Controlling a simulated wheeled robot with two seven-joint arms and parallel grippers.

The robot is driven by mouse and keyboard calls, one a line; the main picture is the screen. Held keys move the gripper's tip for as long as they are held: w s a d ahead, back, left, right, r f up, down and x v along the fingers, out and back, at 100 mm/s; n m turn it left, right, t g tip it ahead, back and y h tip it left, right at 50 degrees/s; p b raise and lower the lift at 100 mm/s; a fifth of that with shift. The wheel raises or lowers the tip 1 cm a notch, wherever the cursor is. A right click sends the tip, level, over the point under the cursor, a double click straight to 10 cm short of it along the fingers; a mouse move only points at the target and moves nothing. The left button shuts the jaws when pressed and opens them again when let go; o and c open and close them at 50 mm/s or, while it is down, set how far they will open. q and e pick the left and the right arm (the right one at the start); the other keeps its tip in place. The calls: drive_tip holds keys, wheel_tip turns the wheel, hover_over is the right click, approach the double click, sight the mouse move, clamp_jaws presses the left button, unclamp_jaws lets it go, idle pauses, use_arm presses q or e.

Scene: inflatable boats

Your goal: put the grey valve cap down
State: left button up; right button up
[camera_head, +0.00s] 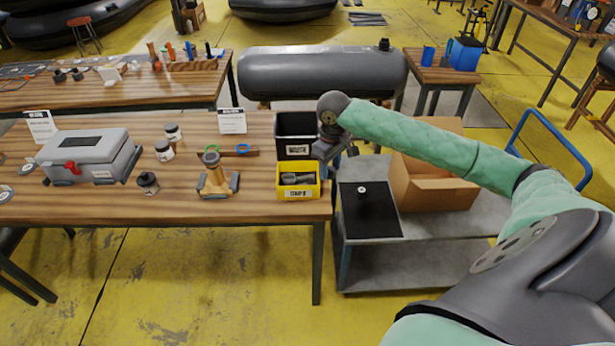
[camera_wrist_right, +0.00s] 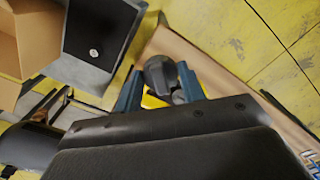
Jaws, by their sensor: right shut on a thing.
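My right gripper (camera_head: 323,172) hangs just right of the yellow bin (camera_head: 298,193), near the right end of the wooden workbench. In the right wrist view its two blue fingers (camera_wrist_right: 160,88) are shut on a dark rounded piece, the grey valve cap (camera_wrist_right: 159,72). The cap is held above the bench-edge area, with a bit of yellow showing behind it. In the head view the gripper hides the cap. The yellow bin has dark grey pieces (camera_head: 297,180) in it. My left gripper is not in view.
A black bin (camera_head: 296,130) stands behind the yellow one. Right of the bench is a grey cart (camera_head: 415,225) with a black mat (camera_head: 370,222), a small round piece (camera_head: 362,189) on it, and an open cardboard box (camera_head: 440,192). A grey toolbox (camera_head: 88,150) stands at left.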

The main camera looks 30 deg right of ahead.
drive_tip(key=p, duration=0.4)
hover_over(307, 180)
wheel_tip(307, 180, down, 6)
drive_tip(key=shift+s+f, duration=0.1)
drive_tip(key=shift+s, duration=0.05)
drive_tip(key=shift+f, duration=0.2)
wheel_tip(307, 180, down, 3)
drive_tip(key=shift+p, duration=1)
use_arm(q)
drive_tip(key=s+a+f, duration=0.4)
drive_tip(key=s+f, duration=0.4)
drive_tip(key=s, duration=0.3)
use_arm(e)
drive_tip(key=shift+f, duration=0.55)
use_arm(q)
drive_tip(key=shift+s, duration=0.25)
use_arm(e)
drive_tip(key=shift+f, duration=0.25)
drive_tip(key=o, duration=0.7)
drive_tip(key=shift+c, duration=0.2)
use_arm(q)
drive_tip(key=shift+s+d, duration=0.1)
